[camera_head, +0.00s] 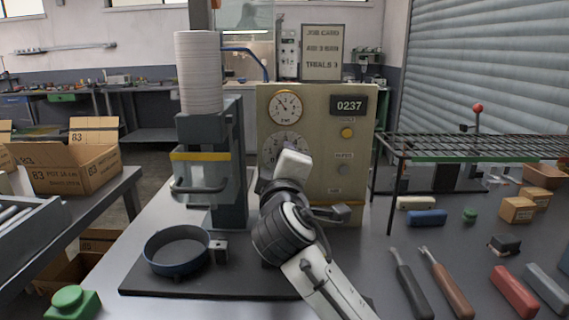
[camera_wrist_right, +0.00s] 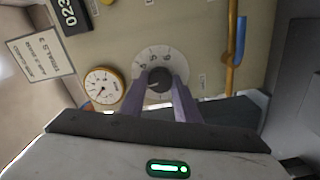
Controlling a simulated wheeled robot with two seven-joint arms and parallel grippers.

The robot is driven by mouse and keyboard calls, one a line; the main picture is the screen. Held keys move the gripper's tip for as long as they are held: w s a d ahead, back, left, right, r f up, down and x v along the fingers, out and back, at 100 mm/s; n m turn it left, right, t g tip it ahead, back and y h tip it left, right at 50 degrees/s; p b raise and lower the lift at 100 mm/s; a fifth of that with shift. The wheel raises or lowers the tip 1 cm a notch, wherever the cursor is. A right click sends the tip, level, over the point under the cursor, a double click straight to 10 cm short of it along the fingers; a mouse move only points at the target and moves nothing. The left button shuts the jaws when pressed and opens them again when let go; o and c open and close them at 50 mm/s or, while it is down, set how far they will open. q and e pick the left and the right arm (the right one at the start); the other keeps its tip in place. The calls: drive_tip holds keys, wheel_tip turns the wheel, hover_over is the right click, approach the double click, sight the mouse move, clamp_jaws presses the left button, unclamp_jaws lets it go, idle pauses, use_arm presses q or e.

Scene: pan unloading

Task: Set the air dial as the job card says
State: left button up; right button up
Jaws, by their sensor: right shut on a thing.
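The beige control panel (camera_head: 345,185) carries a large grey air dial (camera_head: 270,146) with numbers around its edge. My right gripper (camera_head: 286,158) is in front of this dial and hides part of it. In the right wrist view, the purple fingers (camera_wrist_right: 159,90) are shut on the dark knob of the dial (camera_wrist_right: 152,57). Above the dial is a round brass-rimmed gauge (camera_head: 286,106), also seen in the wrist view (camera_wrist_right: 103,87). The job card (camera_head: 323,52) stands on the panel; its last line reads "TRIALS 3", and the middle line is small, seemingly with a 3. My left gripper is out of view.
A press (camera_head: 228,150) with a tall white stack (camera_head: 201,72) stands left of the panel. A dark round pan (camera_head: 177,265) lies on the black base (camera_head: 135,285). A green button (camera_head: 70,299) is front left. Tools and a wire rack (camera_head: 480,147) are on the right.

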drive_tip(key=shift+f+m, duration=0.1)
drive_tip(key=shift+m, duration=0.6)
drive_tip(key=o, duration=1)
drive_tip(key=shift+o, duration=0.2)
drive_tip(key=shift+s, duration=0.1)
drive_tip(key=s, duration=1)
drive_tip(key=shift+b, duration=0.35)
drive_tip(key=shift+s, duration=0.1)
